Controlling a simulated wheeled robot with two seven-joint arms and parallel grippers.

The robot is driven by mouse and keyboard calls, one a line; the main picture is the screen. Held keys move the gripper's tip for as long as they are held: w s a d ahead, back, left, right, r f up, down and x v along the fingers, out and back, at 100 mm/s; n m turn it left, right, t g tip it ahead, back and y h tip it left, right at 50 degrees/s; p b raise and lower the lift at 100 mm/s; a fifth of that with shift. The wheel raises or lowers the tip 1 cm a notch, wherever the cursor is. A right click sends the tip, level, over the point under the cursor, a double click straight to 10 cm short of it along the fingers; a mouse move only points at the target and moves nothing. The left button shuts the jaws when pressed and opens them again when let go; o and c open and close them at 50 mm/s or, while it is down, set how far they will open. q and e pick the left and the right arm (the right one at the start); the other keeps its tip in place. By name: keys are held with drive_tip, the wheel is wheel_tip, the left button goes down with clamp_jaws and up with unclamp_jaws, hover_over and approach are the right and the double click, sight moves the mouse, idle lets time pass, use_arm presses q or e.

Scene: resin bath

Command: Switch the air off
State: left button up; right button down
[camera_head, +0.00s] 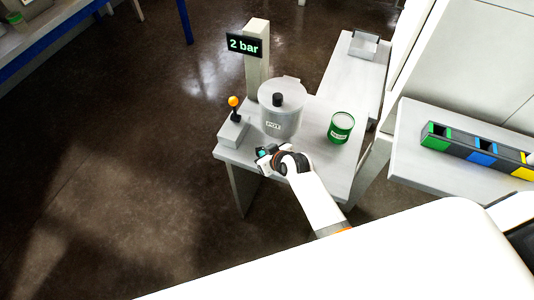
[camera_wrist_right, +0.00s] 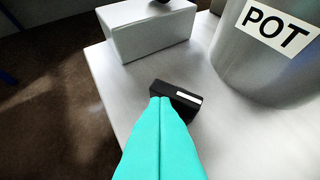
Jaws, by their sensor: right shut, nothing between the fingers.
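A lever with an orange knob (camera_head: 234,101) stands on a grey box (camera_head: 233,131) at the table's left corner. The box also shows at the top of the wrist view (camera_wrist_right: 150,38); there the knob is out of frame. A display (camera_head: 244,45) on a post reads "2 bar". A grey lidded pot (camera_head: 281,108) labelled POT stands right of the lever box. My right gripper (camera_head: 264,156) is at the table's front edge, in front of the pot and apart from the lever. Its teal fingers (camera_wrist_right: 160,99) are together and empty. My left gripper is out of view.
A small black block with a white label (camera_wrist_right: 177,101) is right by my fingertips; I cannot tell if they touch. A green can (camera_head: 341,127) stands right of the pot. A rack with coloured bins (camera_head: 470,150) is on another table at right.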

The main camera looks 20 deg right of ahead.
drive_tip(key=shift+w+d+r, duration=0.1)
drive_tip(key=shift+d, duration=0.05)
drive_tip(key=shift+d+r, duration=0.1)
drive_tip(key=shift+d, duration=0.6)
drive_tip(key=shift+w+d+f, duration=0.15)
drive_tip(key=shift+d+f, duration=0.05)
drive_tip(key=shift+d, duration=0.05)
drive_tip(key=shift+a, duration=0.1)
